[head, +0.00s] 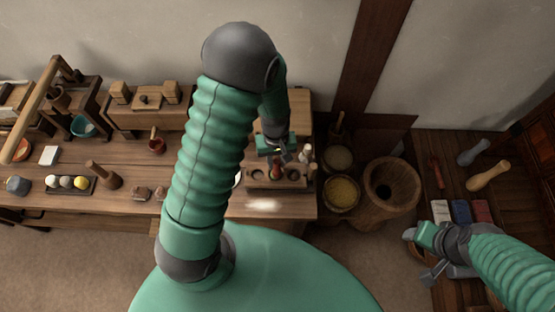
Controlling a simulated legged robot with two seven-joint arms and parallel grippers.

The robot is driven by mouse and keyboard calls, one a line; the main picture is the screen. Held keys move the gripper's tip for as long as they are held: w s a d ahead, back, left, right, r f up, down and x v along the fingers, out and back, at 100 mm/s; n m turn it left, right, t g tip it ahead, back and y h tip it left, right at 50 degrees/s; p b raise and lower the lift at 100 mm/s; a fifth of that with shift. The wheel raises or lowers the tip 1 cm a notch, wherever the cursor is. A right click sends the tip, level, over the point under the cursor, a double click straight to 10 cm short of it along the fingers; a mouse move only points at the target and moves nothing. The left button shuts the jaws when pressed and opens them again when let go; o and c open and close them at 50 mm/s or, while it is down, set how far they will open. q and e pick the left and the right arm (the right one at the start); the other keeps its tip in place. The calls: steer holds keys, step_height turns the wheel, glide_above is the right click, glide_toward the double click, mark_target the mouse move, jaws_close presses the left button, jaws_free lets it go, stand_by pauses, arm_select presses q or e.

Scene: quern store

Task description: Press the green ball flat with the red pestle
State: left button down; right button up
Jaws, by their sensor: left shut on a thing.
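My left gripper (277,156) is over the right part of the long table and is shut on the red pestle (276,171). The pestle points down at a low wooden block with round hollows (292,184); I cannot tell whether its lower end touches the block. I cannot make out a green ball; my left arm hides part of the table.
A pale patch (262,205) lies on the table (125,195) before the block. Small bottles (306,153) stand right of the gripper. Baskets of grain (342,192) and a large wooden mortar (391,184) stand right of the table. Wooden boxes line the wall.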

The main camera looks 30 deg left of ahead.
arm_select(q)
steer(key=shift+d, duration=0.1)
steer(key=shift+f, duration=0.1)
steer(key=shift+f, duration=0.2)
steer(key=shift+r+p, duration=0.15)
steer(key=shift+p, duration=0.3)
steer(key=shift+f, duration=0.3)
steer(key=shift+r, duration=0.2)
steer(key=shift+f, duration=0.35)
